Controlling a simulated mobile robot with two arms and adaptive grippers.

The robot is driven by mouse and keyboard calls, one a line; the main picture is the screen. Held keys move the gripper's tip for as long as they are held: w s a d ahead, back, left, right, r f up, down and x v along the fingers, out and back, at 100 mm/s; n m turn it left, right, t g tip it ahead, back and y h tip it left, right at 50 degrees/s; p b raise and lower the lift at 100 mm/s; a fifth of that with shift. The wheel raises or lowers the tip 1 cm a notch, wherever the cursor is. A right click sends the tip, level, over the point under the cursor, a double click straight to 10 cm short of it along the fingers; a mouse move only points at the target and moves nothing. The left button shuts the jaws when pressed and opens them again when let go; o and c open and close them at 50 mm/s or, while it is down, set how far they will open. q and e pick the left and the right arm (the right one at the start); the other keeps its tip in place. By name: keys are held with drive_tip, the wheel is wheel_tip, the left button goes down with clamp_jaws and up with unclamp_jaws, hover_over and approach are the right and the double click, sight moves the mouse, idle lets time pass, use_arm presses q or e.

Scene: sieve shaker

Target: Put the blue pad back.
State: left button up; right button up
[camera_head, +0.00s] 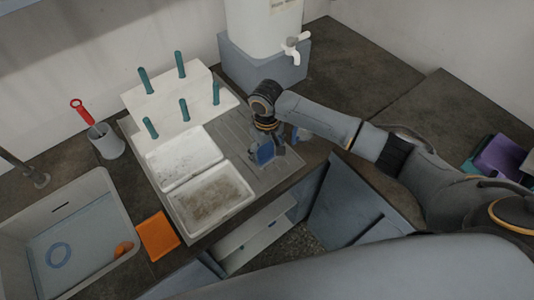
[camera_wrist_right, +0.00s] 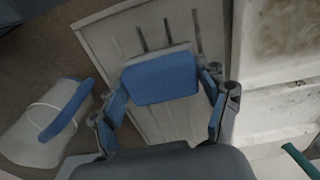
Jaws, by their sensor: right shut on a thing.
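My right gripper (camera_head: 268,146) is shut on the blue pad (camera_head: 264,152), above the grooved grey draining board (camera_head: 232,142). The right wrist view shows the blue pad (camera_wrist_right: 160,78) between the two fingers of my right gripper (camera_wrist_right: 163,95), with the board behind it. I cannot tell from these views whether the pad touches the board. My left gripper is in neither view.
Two white trays (camera_head: 185,158) lie left of the gripper; the nearer one holds brown matter. A white block with teal pegs (camera_head: 183,109) stands behind. A whitish container with a blue band (camera_wrist_right: 45,125) is beside the board. An orange pad (camera_head: 158,236) lies near the sink (camera_head: 98,181).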

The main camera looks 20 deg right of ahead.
sight(267, 152)
drive_tip(key=shift+s+f, duration=0.1)
drive_tip(key=shift+f, duration=0.9)
drive_tip(key=shift+f, duration=0.1)
drive_tip(key=o, duration=1)
wheel_tip(267, 152, up, 12)
drive_tip(key=shift+r+b, duration=0.15)
drive_tip(key=shift+b, duration=0.3)
drive_tip(key=shift+a, duration=0.1)
